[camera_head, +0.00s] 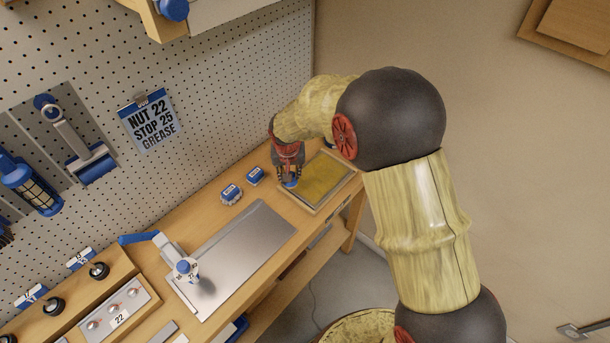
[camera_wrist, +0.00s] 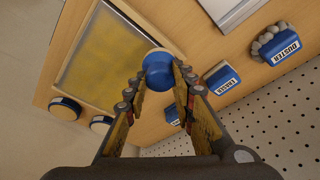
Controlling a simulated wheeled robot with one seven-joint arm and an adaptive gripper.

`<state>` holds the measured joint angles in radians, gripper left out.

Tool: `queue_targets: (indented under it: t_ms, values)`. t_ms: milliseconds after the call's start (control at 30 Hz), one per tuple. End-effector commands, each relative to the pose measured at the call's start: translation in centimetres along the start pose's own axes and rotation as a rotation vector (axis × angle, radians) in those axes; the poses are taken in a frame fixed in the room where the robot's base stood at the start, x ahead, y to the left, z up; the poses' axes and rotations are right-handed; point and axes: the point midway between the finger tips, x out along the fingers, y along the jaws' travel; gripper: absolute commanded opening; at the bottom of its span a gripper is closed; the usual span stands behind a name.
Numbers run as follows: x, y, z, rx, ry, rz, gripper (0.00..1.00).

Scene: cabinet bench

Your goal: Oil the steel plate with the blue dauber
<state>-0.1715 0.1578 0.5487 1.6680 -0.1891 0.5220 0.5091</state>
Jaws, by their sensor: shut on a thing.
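My gripper (camera_head: 289,176) is shut on the blue dauber (camera_wrist: 158,72), a round blue knob with a pale rim at its far side. The dauber also shows as a bit of blue below the fingers in the head view (camera_head: 291,184). It is at the edge of a shallow framed tray with a yellow surface (camera_head: 325,181), also in the wrist view (camera_wrist: 108,58). I cannot tell whether the dauber touches the bench or the tray. The bare grey steel plate (camera_head: 238,249) lies flat on the bench, nearer than the tray; its edge shows in the wrist view (camera_wrist: 228,12).
Round blue-topped items (camera_wrist: 65,108) (camera_wrist: 101,124) sit beyond the tray.

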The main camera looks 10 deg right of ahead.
Motion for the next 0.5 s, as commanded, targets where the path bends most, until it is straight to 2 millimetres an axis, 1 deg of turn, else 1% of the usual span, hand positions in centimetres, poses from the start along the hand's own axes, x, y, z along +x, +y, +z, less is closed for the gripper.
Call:
queue_targets:
  t_ms: [33, 100, 400, 500]
  values:
    - [-0.8, 0.0, -0.4, 0.001, 0.003, -0.001, 0.01]
    - [-1.3, 0.1, -0.7, 0.0, 0.003, -0.001, 0.01]
    - [-3.7, 0.4, -1.8, 0.002, 0.002, -0.001, 0.01]
    - [-4.1, 0.4, -2.0, 0.002, 0.002, -0.001, 0.01]
